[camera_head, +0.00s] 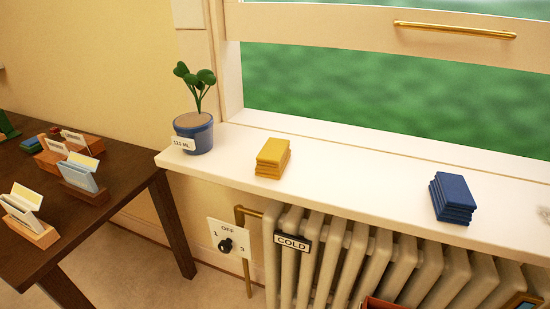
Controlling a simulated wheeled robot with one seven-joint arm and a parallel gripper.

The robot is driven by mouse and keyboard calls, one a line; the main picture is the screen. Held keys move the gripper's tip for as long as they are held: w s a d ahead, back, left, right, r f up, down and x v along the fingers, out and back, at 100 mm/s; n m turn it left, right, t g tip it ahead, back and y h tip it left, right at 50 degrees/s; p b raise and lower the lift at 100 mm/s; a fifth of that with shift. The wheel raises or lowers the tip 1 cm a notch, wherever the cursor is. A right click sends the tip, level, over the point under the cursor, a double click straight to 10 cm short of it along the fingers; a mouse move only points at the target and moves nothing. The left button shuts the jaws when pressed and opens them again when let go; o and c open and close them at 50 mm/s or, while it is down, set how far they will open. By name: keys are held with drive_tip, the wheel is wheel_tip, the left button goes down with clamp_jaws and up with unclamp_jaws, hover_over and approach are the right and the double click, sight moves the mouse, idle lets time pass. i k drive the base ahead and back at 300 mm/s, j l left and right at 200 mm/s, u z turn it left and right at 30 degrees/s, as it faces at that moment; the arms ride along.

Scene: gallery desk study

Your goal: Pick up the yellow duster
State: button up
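The yellow duster (273,158) looks like a small folded stack of yellow cloth. It lies on the white window sill, right of the potted plant and well left of a similar blue folded stack (453,198). Nothing covers or touches it. My gripper is not in this view.
A blue plant pot (194,133) labelled "125 ML" stands at the sill's left end. Below the sill (330,192) are a radiator (372,262) with a "COLD" sign and a dial plate (229,239). A dark table (125,178) with card holders stands at left.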

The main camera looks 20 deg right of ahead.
sight(273, 159)
drive_tip(key=i+j+z, duration=0.1)
drive_tip(key=j+z, duration=0.7)
drive_tip(key=i+j, duration=0.05)
